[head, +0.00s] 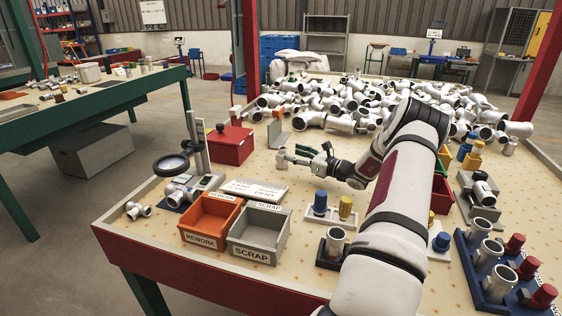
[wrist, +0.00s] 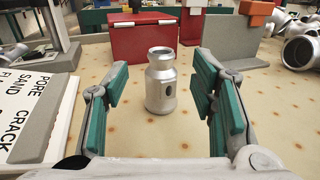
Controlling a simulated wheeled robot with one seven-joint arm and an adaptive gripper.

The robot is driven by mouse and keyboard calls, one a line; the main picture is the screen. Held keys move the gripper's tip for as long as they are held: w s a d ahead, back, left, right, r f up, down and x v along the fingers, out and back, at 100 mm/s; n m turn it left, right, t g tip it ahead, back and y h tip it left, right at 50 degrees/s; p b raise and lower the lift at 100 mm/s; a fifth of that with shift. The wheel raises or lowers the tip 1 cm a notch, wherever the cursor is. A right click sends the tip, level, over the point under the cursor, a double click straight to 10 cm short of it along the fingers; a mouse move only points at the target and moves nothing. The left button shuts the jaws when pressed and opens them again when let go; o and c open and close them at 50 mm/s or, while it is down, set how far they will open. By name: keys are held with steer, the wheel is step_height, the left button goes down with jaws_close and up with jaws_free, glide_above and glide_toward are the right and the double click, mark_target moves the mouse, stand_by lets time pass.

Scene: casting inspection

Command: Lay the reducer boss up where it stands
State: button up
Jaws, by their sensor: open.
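The reducer boss (wrist: 160,82) is a silver stepped fitting with a narrower open top and a dark hole in its side. It stands upright on the speckled table top in the wrist view, its whole front visible. My gripper (wrist: 163,92) is open, with a green-padded finger to each side of the reducer and a clear gap on both sides. The reducer seems to stand a little ahead of the fingertips. In the head view, the reducer (head: 282,159) shows small at the tips of my gripper (head: 300,155), low over the table.
A red box (head: 231,146) and a grey angle plate (head: 278,134) stand behind the reducer. A lettered board (head: 254,190) lies to its left in the wrist view. Orange rework (head: 209,237) and grey scrap (head: 256,253) bins stand nearer. Fittings (head: 350,100) are heaped behind.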

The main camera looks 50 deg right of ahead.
mark_target(282, 148)
steer(key=shift+w+a+r, duration=0.1)
steer(key=shift+w, duration=1.5)
steer(key=shift+w+r, duration=0.1)
steer(key=shift+w, duration=1.45)
jaws_close()
